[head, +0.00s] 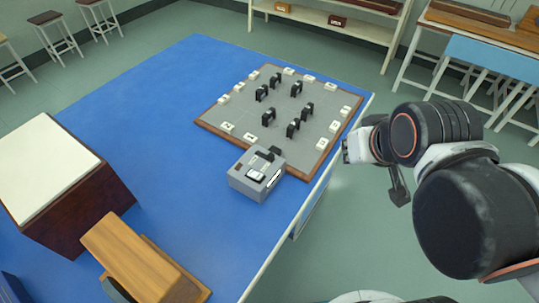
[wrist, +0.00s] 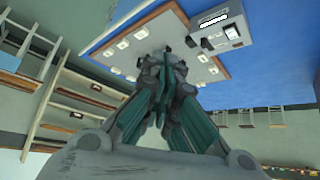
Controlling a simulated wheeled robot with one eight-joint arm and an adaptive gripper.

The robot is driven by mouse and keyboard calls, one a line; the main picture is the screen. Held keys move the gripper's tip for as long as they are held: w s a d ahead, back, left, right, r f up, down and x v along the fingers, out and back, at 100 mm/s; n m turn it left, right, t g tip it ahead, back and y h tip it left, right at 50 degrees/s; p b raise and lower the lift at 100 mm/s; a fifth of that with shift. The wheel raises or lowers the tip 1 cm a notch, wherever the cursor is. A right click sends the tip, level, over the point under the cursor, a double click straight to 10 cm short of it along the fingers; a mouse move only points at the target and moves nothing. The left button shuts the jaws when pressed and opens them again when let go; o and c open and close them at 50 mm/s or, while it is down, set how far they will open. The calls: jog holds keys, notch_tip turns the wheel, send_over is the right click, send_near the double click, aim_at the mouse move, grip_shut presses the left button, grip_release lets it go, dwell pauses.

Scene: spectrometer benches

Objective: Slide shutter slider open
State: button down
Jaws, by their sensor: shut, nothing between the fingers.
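The grey box (head: 257,174) with the shutter parts stands at the near right edge of the blue bench. A small white-and-black piece (head: 256,175), which looks like the slider, sits on its top; its exact setting is too small to tell. The box also shows in the wrist view (wrist: 219,32), at the upper right, with a white slot and a dark block on it. My gripper (wrist: 165,52) is shut and empty, its fingertips apart from the box. In the head view my arm hangs to the right of the bench, off its edge.
A wood-edged grey board (head: 215,124) with several black holders and white labels lies behind the box. A dark wooden box with a white top (head: 50,174) and a wooden block (head: 140,255) stand at left. Blue bench top (head: 170,120) between them is clear.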

jog(key=c, duration=1.8)
grip_release()
jog(key=shift+w+r, duration=0.1)
jog(key=shift+o, duration=1.4)
jog(key=shift+w+a+r, duration=0.2)
jog(key=shift+w, duration=0.1)
jog(key=m+g+p, duration=0.4)
jog(key=m+g, duration=0.3)
jog(key=m, duration=0.1)
send_over(271, 155)
notch_tip(271, 155, down, 10)
notch_tip(271, 155, down, 13)
jog(key=b, duration=0.3)
jog(key=shift+f+b, duration=0.1)
jog(key=shift+b, duration=0.25)
grip_shut()
